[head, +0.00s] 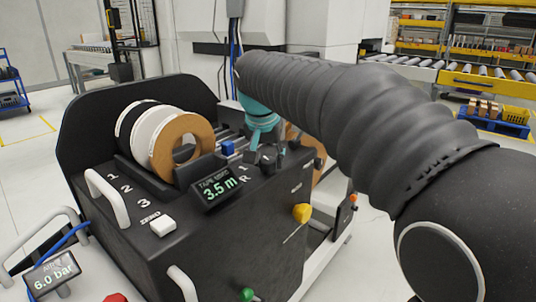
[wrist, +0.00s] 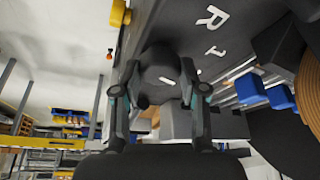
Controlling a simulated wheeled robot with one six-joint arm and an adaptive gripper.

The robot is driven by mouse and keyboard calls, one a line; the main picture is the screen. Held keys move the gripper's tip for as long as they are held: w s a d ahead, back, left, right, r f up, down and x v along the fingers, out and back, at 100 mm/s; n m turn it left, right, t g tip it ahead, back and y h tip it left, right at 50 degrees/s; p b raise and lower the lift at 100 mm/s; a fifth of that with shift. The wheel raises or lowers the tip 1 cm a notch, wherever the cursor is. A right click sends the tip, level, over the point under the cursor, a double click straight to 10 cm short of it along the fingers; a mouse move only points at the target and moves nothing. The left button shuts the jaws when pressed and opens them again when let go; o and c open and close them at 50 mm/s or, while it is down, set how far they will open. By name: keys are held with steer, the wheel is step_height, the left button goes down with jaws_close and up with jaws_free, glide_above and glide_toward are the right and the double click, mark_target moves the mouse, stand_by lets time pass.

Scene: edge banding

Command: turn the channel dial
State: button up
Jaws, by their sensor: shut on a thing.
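The channel dial (wrist: 160,74) is a dark round knob with a short white mark, seen between my fingers in the wrist view. White letters are printed on the dark panel beside it. My gripper (wrist: 162,92) has one finger on each side of the dial and is shut on it. In the head view my gripper (head: 264,146) reaches down to the back right of the black machine's top. There the fingertips and the dial are small and dark, and partly hard to separate.
The black machine (head: 215,254) carries a tape roll (head: 178,144), a "3.5 m" display (head: 214,190), a white zero button (head: 162,224) and a yellow knob (head: 302,213). A blue block (head: 228,148) sits close to my gripper. My arm crosses the right side.

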steer(key=shift+f+m, duration=0.15)
steer(key=shift+m, duration=0.25)
steer(key=o, duration=1.1)
steer(key=shift+a, duration=0.1)
steer(key=v, duration=1.2)
steer(key=shift+a, duration=0.15)
